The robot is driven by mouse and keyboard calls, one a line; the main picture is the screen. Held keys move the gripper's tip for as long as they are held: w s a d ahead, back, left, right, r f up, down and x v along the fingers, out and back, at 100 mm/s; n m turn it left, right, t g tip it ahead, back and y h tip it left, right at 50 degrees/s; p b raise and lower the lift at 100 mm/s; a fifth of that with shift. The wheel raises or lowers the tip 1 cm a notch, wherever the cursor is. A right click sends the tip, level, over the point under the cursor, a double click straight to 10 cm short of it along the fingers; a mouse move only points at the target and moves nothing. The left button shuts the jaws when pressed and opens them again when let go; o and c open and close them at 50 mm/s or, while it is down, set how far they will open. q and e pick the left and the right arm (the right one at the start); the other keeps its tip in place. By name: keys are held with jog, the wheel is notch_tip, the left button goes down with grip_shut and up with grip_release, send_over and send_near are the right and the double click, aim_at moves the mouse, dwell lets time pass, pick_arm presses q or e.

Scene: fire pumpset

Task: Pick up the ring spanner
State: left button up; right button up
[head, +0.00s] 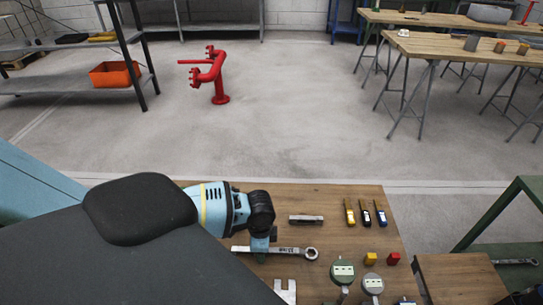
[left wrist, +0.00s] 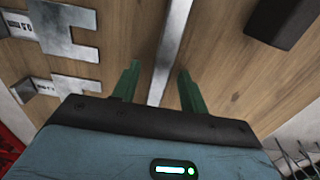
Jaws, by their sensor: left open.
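The ring spanner (head: 295,251) is a grey metal bar with a ring at its right end, lying on the wooden bench (head: 320,235). My left gripper (head: 261,250) is over the left part of its handle and hides some of it. In the left wrist view, the left gripper's green fingers (left wrist: 157,82) are apart, with a metal bar (left wrist: 168,45), apparently the spanner's handle, running between them. Neither finger appears to touch the bar. My right gripper is not in view.
Round gauges (head: 342,271), a yellow block (head: 370,258) and a red block (head: 393,258) lie right of the spanner. Small coloured tools (head: 365,213) and a metal bar (head: 306,219) lie behind it. A notched metal plate (head: 285,291) lies in front.

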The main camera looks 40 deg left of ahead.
pick_arm(q)
jog(key=shift+c, duration=0.4)
grip_shut()
